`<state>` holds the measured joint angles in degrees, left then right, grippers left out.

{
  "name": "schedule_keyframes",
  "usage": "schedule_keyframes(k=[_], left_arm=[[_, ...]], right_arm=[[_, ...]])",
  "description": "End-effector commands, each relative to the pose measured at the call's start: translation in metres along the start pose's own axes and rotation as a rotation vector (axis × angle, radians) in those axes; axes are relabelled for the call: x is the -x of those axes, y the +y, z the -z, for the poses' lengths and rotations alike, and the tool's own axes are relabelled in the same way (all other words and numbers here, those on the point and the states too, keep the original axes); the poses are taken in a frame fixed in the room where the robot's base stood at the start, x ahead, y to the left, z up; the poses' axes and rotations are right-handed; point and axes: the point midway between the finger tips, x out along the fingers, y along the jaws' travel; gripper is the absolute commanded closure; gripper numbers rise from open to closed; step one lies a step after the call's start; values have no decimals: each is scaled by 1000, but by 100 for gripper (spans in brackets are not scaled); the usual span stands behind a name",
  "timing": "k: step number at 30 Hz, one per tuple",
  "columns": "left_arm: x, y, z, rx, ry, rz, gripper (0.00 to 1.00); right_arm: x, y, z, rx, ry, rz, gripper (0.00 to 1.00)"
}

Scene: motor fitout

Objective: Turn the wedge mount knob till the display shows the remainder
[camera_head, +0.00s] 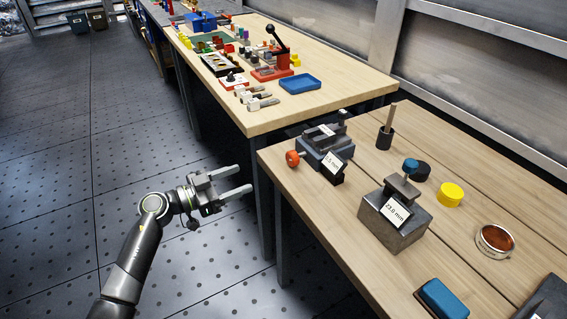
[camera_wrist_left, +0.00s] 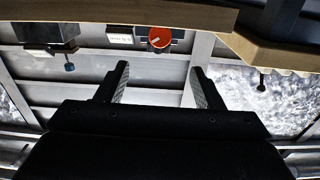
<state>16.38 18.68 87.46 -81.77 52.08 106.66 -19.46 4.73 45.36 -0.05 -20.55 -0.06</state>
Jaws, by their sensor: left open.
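The wedge mount (camera_head: 322,148) appears to be the dark blue-grey block near the left edge of the near bench. Its orange-red knob (camera_head: 292,158) sticks out on the side facing my left arm, and it also shows in the left wrist view (camera_wrist_left: 160,38). A small tilted display (camera_head: 334,164) stands beside it; its mm reading is too small to read surely. A grey block (camera_head: 396,228) to the right carries a display (camera_head: 395,210) that seems to read 23.0 mm and a blue knob (camera_head: 411,165). My left gripper (camera_head: 245,179) is open and empty, left of the orange-red knob, apart from it.
A dark cup with a stick (camera_head: 385,137), a yellow cylinder (camera_head: 450,195), a copper-coloured ring (camera_head: 495,241) and a blue block (camera_head: 442,298) stand on the near bench (camera_head: 330,218). The far bench (camera_head: 350,86) holds a blue tray (camera_head: 300,84) and a red press (camera_head: 272,72).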

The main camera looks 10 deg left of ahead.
Motion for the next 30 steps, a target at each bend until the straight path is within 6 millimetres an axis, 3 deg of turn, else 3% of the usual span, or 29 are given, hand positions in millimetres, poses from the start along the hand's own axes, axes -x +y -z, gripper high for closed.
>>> schedule_keyframes(k=[3,15,21,30], left_arm=[[-29,0,1,1,5,-2,39],[-111,0,-1,1,3,0,39],[-134,0,-1,1,1,1,39],[-139,0,0,0,1,2,39]], right_arm=[[-1,0,1,0,1,0,24],[-8,0,4,-1,-2,-1,24],[-10,-1,8,-1,1,-1,24],[-8,0,4,-2,-7,-2,24]])
